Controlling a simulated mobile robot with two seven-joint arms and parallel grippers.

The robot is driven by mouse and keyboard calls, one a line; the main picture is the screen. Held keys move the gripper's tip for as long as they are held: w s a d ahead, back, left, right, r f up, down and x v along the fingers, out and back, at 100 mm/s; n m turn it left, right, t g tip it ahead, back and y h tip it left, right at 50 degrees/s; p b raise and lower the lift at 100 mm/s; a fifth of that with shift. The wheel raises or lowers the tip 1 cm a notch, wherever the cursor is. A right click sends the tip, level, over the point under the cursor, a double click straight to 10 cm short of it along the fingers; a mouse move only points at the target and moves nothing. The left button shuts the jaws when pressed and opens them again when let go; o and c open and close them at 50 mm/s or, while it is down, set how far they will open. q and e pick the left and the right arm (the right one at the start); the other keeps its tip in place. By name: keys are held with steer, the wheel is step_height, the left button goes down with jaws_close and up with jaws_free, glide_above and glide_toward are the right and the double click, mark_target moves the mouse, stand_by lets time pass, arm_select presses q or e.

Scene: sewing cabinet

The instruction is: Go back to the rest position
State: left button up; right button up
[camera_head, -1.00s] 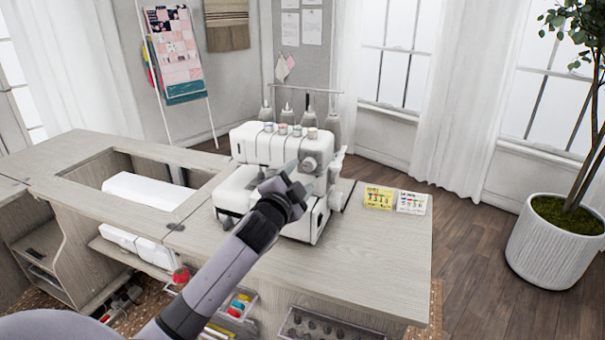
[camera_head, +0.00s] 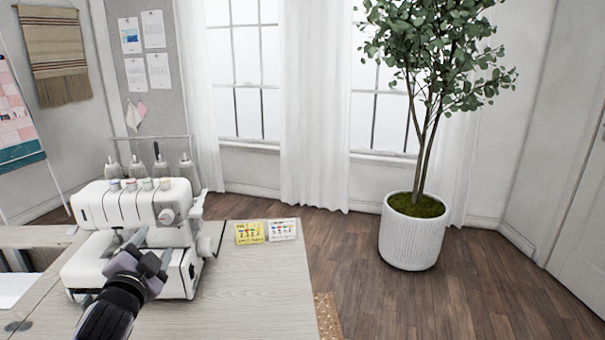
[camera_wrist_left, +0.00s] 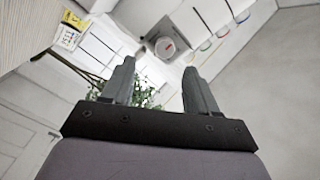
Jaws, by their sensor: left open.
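My left gripper (camera_head: 148,250) is in front of the white sewing machine (camera_head: 125,212) in the head view, at the lower left. Its two fingers are apart and I see nothing between them. The left wrist view shows the same open fingers (camera_wrist_left: 160,85) spread wide, with part of the white machine (camera_wrist_left: 150,20) beyond them. Whether the fingers touch the machine is not clear. My right gripper is not in view.
The sewing cabinet top (camera_head: 260,300) is bare at its right front. A potted tree (camera_head: 412,240) stands on the open wood floor to the right.

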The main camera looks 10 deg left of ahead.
arm_select(q)
steer(key=s+d+f+n+g+h, duration=0.1)
steer(key=s+d+f, duration=0.2)
steer(key=f, duration=0.2)
steer(key=s+d+f+g+h+p, duration=0.1)
steer(key=s+d+f, duration=0.15)
steer(key=f, duration=0.25)
steer(key=s+d+f+n+g+h, duration=0.1)
steer(key=s+d+f+h, duration=0.1)
steer(key=s+d+f, duration=0.3)
steer(key=s+d+f+n+g+h, duration=0.1)
steer(key=s+d+f+n+g, duration=0.1)
steer(key=s+f, duration=0.3)
steer(key=s+d+f+n+g+h+p, duration=0.1)
steer(key=s+d+f, duration=0.3)
steer(key=s, duration=0.7)
step_height(320, 180, down, 2)
steer(key=shift+d+f+n+g, duration=0.1)
steer(key=shift+d+n+g, duration=0.25)
steer(key=shift+n+g, duration=0.15)
steer(key=shift+w, duration=0.1)
steer(key=shift+c, duration=0.2)
